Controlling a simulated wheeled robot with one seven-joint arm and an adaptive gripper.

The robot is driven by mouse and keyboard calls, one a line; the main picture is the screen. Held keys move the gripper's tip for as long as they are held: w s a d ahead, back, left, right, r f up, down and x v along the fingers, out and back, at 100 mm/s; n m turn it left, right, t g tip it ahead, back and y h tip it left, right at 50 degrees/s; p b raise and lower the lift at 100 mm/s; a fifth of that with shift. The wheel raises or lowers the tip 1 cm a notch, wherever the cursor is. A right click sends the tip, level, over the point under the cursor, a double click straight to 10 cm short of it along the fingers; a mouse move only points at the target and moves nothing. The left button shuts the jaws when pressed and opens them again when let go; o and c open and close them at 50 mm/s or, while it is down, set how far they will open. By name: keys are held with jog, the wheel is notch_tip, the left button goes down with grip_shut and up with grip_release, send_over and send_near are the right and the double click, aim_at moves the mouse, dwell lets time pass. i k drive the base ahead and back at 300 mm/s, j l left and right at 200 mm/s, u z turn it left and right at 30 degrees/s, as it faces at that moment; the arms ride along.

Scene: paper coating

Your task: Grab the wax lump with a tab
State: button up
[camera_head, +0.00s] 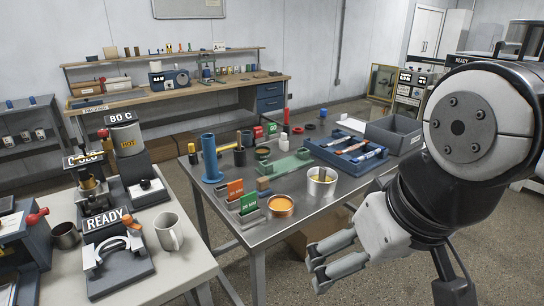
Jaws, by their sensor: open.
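My gripper (316,257) is open and empty at the lower middle right, in front of the metal table's near edge. Its two fingers point left and are apart from everything on the table. I cannot clearly make out a wax lump with a tab. A round shallow dish with orange contents (280,206) sits near the table's front edge, left of and beyond my fingers. A metal pot with something yellow inside (322,183) stands right of it. A small tan block (263,184) lies behind the dish, too small to identify.
The metal table (300,226) also holds orange and green cards (236,190), a blue cylinder (210,158), a blue tray (347,148) and a grey bin (393,133). A light side table (185,262) with a white mug (169,231) and machines stands left, across a floor gap.

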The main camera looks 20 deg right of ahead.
aim_at(322, 178)
jog(key=z, duration=0.4)
jog(key=i+l+u, duration=0.25)
jog(key=i+l, duration=0.3)
jog(key=i+l+u, duration=0.25)
jog(key=i+l, duration=0.4)
